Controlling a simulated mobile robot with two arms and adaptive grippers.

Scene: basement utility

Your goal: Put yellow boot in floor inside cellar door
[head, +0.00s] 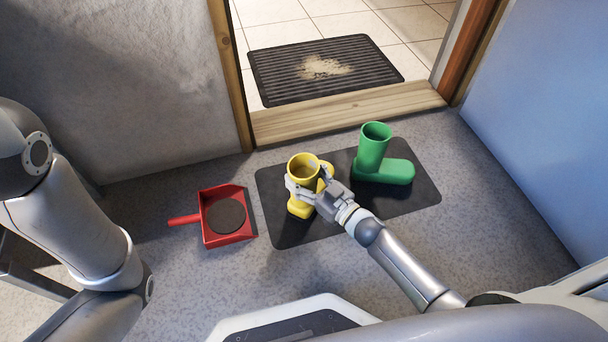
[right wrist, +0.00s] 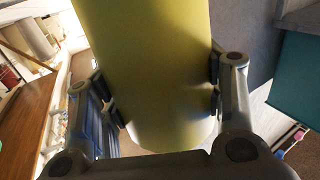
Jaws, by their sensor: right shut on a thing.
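The yellow boot (head: 303,168) stands upright over the left part of the dark mat in the head view, its opening facing up. My right gripper (head: 318,186) is shut on its shaft from the right. In the right wrist view the yellow boot (right wrist: 150,70) fills the space between the two fingers (right wrist: 158,95), which touch it on both sides. I cannot tell whether its sole touches the mat. The cellar doorway, with a wooden sill (head: 350,112), opens at the back onto a tiled floor (head: 285,12). My left gripper is out of view; only my left arm shows.
A green boot (head: 375,160) stands on the right part of the dark mat (head: 285,233). A red dustpan (head: 208,228) with a dark round patch lies left of the mat. Beyond the sill lies a ribbed doormat (head: 280,75) with a pale spill (head: 325,67). Walls flank the doorway.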

